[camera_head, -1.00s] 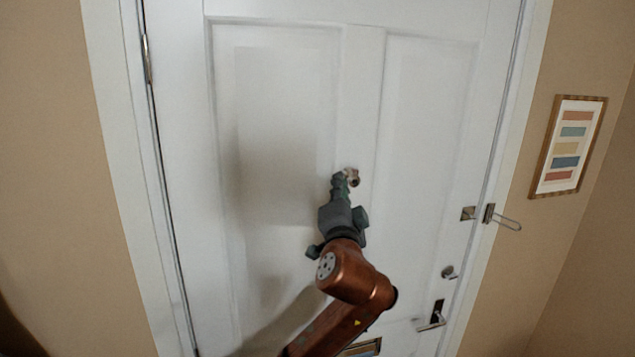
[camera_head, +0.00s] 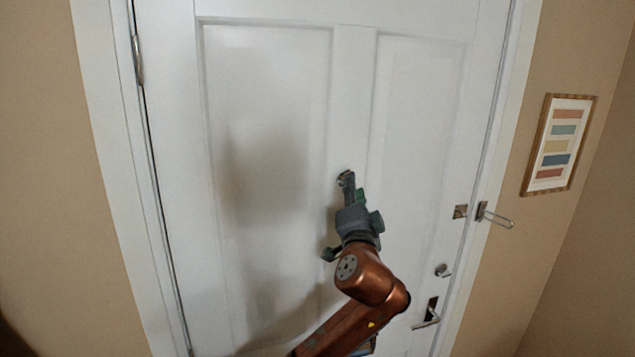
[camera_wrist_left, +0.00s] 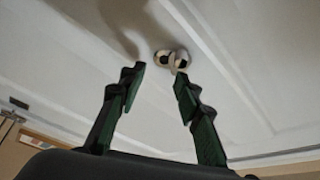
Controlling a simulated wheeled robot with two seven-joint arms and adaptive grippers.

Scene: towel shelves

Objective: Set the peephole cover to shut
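The white door (camera_head: 350,100) fills the middle of the head view. The small peephole fitting with its cover (camera_wrist_left: 171,60) shows in the left wrist view as a pale metal piece with dark round parts. I cannot tell exactly how the cover sits over the hole. My left gripper (camera_head: 347,182) is at the fitting in the head view and hides most of it. In the left wrist view its green fingers (camera_wrist_left: 159,77) are apart with nothing between them. The right fingertip is just by the fitting; I cannot tell whether they touch. My right gripper is out of view.
A door latch (camera_head: 461,212) with a wire loop (camera_head: 497,218), a round lock (camera_head: 441,270) and a lever handle (camera_head: 430,314) line the door's right edge. A framed striped picture (camera_head: 558,145) hangs on the right wall.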

